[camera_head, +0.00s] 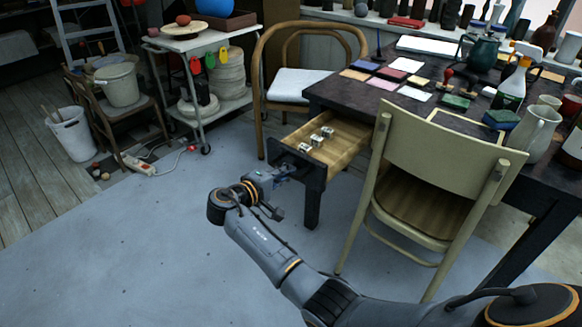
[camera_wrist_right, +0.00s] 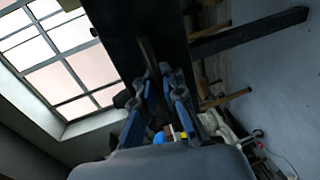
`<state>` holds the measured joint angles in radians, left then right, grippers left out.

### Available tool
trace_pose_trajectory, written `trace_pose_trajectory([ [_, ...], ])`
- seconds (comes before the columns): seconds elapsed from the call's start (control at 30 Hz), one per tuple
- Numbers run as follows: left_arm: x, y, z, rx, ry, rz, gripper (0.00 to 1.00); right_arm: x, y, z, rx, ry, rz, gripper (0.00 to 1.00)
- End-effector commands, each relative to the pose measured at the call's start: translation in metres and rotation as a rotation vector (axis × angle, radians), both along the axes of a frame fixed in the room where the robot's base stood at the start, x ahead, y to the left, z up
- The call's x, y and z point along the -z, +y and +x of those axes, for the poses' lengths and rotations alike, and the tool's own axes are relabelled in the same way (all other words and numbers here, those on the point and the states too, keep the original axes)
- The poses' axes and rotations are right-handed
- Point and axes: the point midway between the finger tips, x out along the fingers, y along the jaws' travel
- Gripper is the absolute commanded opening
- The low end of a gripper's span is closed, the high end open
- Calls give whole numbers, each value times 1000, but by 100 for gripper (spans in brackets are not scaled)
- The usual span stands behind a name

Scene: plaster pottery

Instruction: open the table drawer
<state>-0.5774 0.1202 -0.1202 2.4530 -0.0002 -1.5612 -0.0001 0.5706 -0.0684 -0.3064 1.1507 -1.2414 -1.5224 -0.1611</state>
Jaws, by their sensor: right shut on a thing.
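The table drawer (camera_head: 345,143) is pulled out from the left end of the dark table (camera_head: 375,92), showing its light wood inside. Several small metallic blocks lie in it. My right gripper (camera_head: 283,178) is at the dark drawer front, low and to its left. In the right wrist view, my gripper's blue-sided fingers (camera_wrist_right: 162,78) are closed around a thin bar, the drawer handle (camera_wrist_right: 150,56), against the dark drawer front (camera_wrist_right: 125,35). In the head view the fingertips and handle are small and hard to make out. My left gripper is not in view.
A pale green chair (camera_head: 440,150) stands close to the right of the drawer. A wooden armchair (camera_head: 300,82) is behind it. A metal cart (camera_head: 200,45) stands at the back left.

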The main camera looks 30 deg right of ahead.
Motion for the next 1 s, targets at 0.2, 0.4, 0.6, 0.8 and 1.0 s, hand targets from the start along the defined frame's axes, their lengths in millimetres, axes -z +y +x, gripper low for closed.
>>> trace_pose_trajectory([
  [0.2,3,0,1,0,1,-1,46,0,2,0,-1,-1,0,0],
  [0.4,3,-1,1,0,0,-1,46,0,2,0,-1,-1,0,13],
  [0.6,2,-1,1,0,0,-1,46,0,1,0,-1,-1,0,19],
  [0.8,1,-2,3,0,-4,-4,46,-1,6,-2,-2,0,0,19],
  [1.0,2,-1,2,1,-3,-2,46,-6,33,-13,-4,-1,3,19],
])
